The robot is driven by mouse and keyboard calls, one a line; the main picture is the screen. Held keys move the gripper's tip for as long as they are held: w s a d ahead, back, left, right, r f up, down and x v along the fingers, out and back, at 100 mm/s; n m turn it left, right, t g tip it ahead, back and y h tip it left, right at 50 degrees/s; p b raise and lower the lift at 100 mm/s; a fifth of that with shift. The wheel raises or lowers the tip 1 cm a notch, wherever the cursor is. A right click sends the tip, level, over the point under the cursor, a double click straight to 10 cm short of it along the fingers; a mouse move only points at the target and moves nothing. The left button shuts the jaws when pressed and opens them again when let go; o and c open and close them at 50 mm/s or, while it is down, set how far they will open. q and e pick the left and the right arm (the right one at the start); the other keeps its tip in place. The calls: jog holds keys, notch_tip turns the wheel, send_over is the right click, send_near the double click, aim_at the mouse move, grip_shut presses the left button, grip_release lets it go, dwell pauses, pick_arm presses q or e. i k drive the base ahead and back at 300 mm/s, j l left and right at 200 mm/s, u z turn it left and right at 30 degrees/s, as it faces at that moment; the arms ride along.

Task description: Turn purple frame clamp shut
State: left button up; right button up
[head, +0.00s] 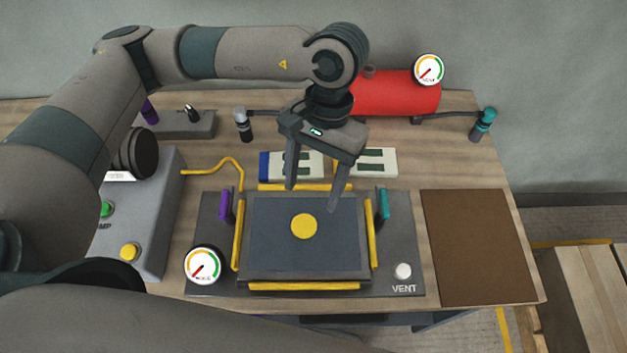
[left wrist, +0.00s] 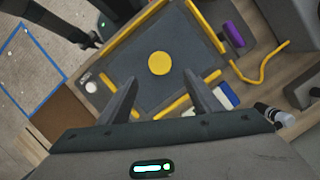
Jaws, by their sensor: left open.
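The purple frame clamp (head: 225,205) stands at the left side of the dark mould plate (head: 262,268), just outside the left yellow strip; it also shows in the left wrist view (left wrist: 232,34). A teal clamp (head: 384,203) stands on the opposite side. My left gripper (head: 311,198) is open and empty above the back part of the plate, to the right of the purple clamp and apart from it. In the left wrist view its two fingers (left wrist: 163,90) point toward the plate's yellow disc (left wrist: 159,63).
A pressure gauge (head: 203,265) is at the front left and a VENT button (head: 403,271) at the front right. A grey pump box (head: 150,220) stands left. A red tank (head: 395,93) is behind. A bare brown board (head: 478,245) lies right.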

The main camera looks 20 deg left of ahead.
aim_at(225, 213)
jog(key=k+l, duration=0.2)
jog(key=k, duration=0.3)
jog(key=k+l, duration=0.15)
jog(key=k, duration=0.3)
jog(key=k+l, duration=0.2)
jog(key=k, duration=0.3)
